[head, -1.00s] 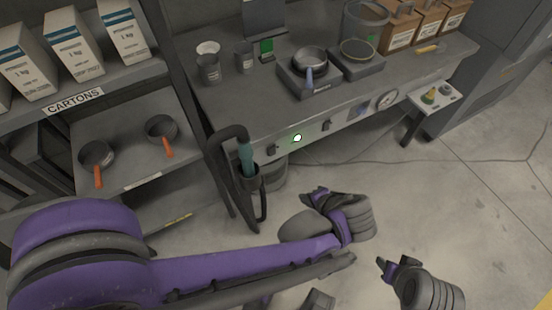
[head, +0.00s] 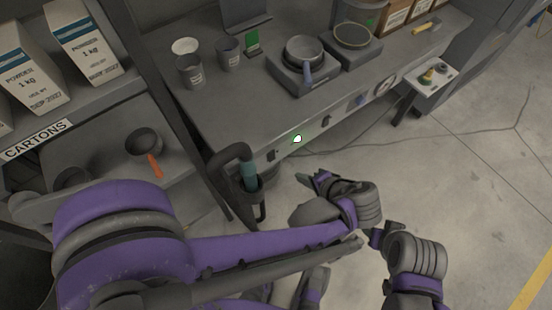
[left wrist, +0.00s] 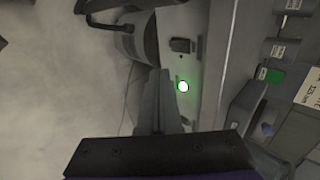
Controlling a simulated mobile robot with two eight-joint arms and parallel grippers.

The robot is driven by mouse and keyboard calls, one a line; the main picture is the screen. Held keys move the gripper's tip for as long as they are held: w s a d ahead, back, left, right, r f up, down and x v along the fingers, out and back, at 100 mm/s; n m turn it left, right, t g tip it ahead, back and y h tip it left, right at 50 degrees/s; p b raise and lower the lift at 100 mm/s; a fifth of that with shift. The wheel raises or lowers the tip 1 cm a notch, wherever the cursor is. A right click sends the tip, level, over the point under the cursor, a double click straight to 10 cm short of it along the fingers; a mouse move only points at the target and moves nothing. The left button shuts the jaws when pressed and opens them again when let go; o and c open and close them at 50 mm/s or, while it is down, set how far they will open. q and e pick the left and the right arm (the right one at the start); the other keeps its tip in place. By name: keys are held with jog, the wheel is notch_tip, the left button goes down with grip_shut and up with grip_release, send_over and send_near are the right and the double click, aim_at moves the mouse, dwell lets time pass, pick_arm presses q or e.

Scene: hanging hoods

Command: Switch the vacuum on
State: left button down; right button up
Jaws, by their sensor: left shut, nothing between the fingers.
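The workbench front panel (head: 312,136) carries a lit green light (head: 297,139) with a black switch (head: 270,156) to its left. Both also show in the left wrist view, the light (left wrist: 183,86) just right of my finger ends and the switch (left wrist: 182,46) beyond it.
A gauge (head: 385,86) and a blue knob (head: 359,101) sit farther right on the panel. A cartons shelf (head: 110,135) stands left.

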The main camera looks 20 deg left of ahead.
aim_at(272, 157)
pick_arm(q)
jog(key=w+a+r+b+x, duration=0.1)
jog(key=b+x, duration=0.1)
jog(key=x, duration=1.1)
jog(key=shift+w+a+r+b, duration=0.15)
jog(key=shift+a+r+b, duration=0.1)
jog(key=shift+r+b, duration=0.1)
jog(key=shift+w+a, duration=0.1)
jog(key=shift+a, duration=0.05)
